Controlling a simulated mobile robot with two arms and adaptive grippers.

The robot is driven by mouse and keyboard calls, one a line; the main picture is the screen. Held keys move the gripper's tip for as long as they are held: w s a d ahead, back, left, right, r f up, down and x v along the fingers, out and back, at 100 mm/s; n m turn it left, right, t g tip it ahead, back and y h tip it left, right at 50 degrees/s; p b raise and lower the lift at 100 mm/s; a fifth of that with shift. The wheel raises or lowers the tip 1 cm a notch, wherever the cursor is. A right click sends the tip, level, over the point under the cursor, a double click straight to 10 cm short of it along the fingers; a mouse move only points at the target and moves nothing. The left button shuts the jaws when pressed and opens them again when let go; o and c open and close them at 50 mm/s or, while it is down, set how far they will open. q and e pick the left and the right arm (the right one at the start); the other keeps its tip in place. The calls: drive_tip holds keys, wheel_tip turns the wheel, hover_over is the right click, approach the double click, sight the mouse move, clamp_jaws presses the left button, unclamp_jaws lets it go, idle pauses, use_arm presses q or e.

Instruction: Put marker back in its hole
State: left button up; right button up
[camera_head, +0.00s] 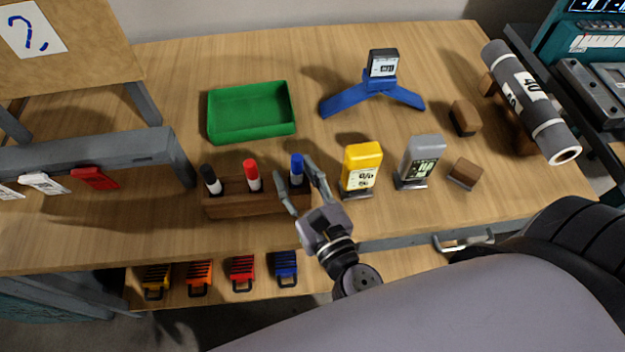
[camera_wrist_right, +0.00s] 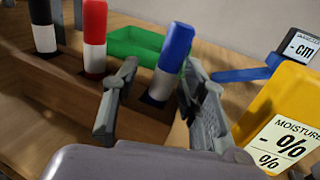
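A brown wooden block (camera_head: 235,205) holds three upright markers: black-capped (camera_head: 211,180), red-capped (camera_head: 252,176) and blue-capped (camera_head: 296,168). The blue marker (camera_wrist_right: 172,60) stands at the block's right end, its white lower part at a dark hole, and leans slightly in the right wrist view. My right gripper (camera_head: 302,172) is open, with one finger on each side of the blue marker. In the right wrist view, gaps show between the fingers (camera_wrist_right: 160,88) and the marker. The marker's lowest end is hidden. My left gripper is not in view.
A yellow moisture meter (camera_head: 361,168) stands close to the right of my right gripper, with a grey meter (camera_head: 420,160) beyond it. A green tray (camera_head: 250,136) lies behind the block. A blue stand (camera_head: 372,97) is farther back. Small wooden blocks (camera_head: 465,172) lie at right.

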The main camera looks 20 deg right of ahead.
drive_tip(key=s, duration=1.1)
drive_tip(key=shift+s+d, duration=0.2)
drive_tip(key=shift+d, duration=0.1)
